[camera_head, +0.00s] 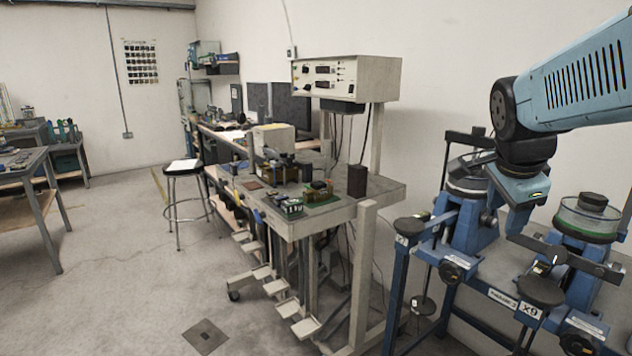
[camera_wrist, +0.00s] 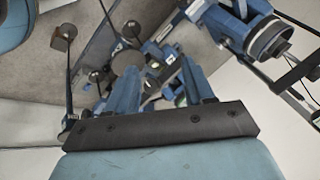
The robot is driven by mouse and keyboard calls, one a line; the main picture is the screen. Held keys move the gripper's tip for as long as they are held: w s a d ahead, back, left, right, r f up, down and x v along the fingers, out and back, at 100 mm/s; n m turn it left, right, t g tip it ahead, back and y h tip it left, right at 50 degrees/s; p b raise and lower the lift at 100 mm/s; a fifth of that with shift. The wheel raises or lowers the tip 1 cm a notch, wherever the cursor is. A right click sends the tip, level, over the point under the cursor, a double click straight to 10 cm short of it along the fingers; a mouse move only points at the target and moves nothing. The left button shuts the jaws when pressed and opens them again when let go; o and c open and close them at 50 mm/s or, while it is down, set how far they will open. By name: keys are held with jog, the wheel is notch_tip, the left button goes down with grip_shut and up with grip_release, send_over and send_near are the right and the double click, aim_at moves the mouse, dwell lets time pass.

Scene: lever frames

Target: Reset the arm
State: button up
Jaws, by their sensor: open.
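My arm comes in from the upper right of the head view and bends downward at a black joint. My gripper (camera_head: 522,212) hangs at its end, in front of the blue lever frames (camera_head: 468,235) on the right. In the wrist view my gripper (camera_wrist: 161,78) shows two blue fingers standing apart beyond a black bar. It is open, and I see nothing held between the fingers. The fingertips overlap the blue equipment behind them, so I cannot tell how near they are to it.
A glass-walled round device (camera_head: 588,218) stands at the far right. A wheeled bench (camera_head: 378,190) with electronics and foot pedals stands in the middle. A stool (camera_head: 183,170) and a left workbench (camera_head: 45,180) stand farther off. The floor (camera_head: 130,280) at left is clear.

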jog(key=s+a+f+n+y, duration=0.1)
jog(key=s+a+n, duration=0.2)
jog(key=n, duration=0.6)
jog(key=s+a+f+n+t+y, duration=0.1)
jog(key=s+a+n+y, duration=0.1)
jog(key=a+n, duration=0.4)
jog(key=shift+s+f+n, duration=0.25)
jog(key=shift+s+n, duration=0.6)
jog(key=shift+n, duration=0.55)
